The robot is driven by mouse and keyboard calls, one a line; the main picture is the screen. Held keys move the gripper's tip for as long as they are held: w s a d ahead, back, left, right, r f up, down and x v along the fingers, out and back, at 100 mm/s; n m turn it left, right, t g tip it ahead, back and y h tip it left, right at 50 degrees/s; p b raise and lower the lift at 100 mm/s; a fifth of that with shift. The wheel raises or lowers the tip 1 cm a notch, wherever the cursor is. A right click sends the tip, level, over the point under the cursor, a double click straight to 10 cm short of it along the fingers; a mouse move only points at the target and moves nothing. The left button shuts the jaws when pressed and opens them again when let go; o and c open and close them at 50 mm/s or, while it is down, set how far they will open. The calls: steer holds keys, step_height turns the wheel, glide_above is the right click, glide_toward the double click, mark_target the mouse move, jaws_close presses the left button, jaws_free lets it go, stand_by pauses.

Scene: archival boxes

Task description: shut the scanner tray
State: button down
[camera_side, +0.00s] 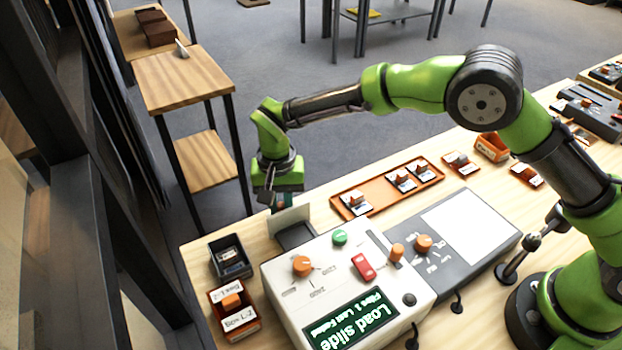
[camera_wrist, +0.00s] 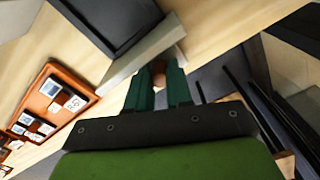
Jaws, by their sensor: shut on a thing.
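The white scanner (camera_side: 385,312) stands on the wooden table, and its screen reads "Load slide". Its dark tray (camera_side: 296,237) sticks out at the back of the scanner, with a pale front panel (camera_side: 290,220) at the outer end. My gripper (camera_side: 272,203) is at that panel's outer side. In the wrist view my gripper's fingers (camera_wrist: 159,82) are shut on a small brown-orange knob (camera_wrist: 160,74) beside the pale panel (camera_wrist: 140,57). The dark tray (camera_wrist: 112,22) shows beyond the panel, and no slide is visible in it. The fingertips are partly hidden in the side view.
An orange rack (camera_side: 372,208) with several labelled blocks lies beside the scanner. A dark bin (camera_side: 231,262) and an orange bin (camera_side: 245,318) stand to the left. A grey unit with a white pad (camera_side: 468,232) adjoins the scanner on the right. The table's edge is close to my gripper.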

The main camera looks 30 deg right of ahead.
mark_target(304, 237)
steer(key=s, duration=0.9)
steer(key=shift+s+a, duration=0.1)
steer(key=shift+s, duration=0.15)
steer(key=c, duration=1.3)
jaws_free()
steer(key=shift+r, duration=0.1)
step_height(304, 237, up, 17)
steer(key=shift+f, duration=0.1)
steer(key=shift+w, duration=0.1)
